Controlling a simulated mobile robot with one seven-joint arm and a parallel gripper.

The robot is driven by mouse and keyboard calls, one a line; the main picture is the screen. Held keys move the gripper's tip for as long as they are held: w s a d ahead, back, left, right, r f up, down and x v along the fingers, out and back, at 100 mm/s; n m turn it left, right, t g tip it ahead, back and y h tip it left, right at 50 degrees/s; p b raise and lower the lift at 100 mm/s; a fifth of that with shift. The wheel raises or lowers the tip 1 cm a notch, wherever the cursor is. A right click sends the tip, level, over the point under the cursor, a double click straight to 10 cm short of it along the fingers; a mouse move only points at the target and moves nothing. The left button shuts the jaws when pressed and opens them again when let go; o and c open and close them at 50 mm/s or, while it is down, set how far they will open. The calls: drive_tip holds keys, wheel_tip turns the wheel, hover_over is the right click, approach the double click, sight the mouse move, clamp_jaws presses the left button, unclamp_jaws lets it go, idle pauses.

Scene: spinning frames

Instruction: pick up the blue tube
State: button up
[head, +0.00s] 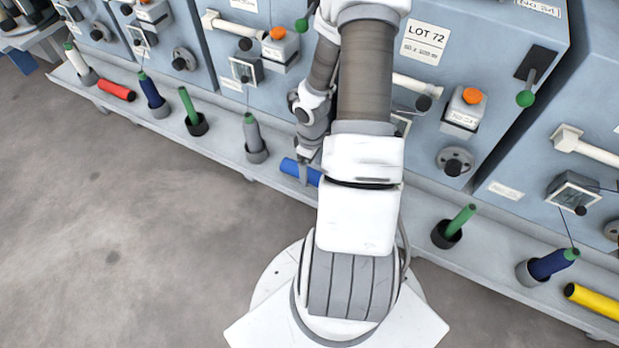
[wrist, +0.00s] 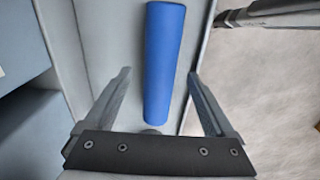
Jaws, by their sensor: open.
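The blue tube (head: 291,168) lies on its side on the grey ledge (head: 221,144) in front of the machines. In the head view my arm hides part of it. In the wrist view the blue tube (wrist: 163,62) runs lengthwise up the picture, its lower end between my two fingers. My gripper (head: 303,172) is at the tube, and in the wrist view my gripper (wrist: 160,75) is open, with a finger on each side of the tube and a gap on both sides. Whether the fingers are level with the tube or above it I cannot tell.
A grey bobbin (head: 254,138) in a dark holder stands left of the tube. A green spindle (head: 191,110) stands farther left, and a red tube (head: 116,91) lies beyond. A yellow tube (head: 594,301) lies at far right. Machine fronts rise behind the ledge; open floor lies before it.

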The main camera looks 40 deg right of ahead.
wheel_tip(320, 180, down, 2)
drive_tip(key=shift+f+b, duration=0.15)
drive_tip(key=shift+b, duration=0.15)
clamp_jaws()
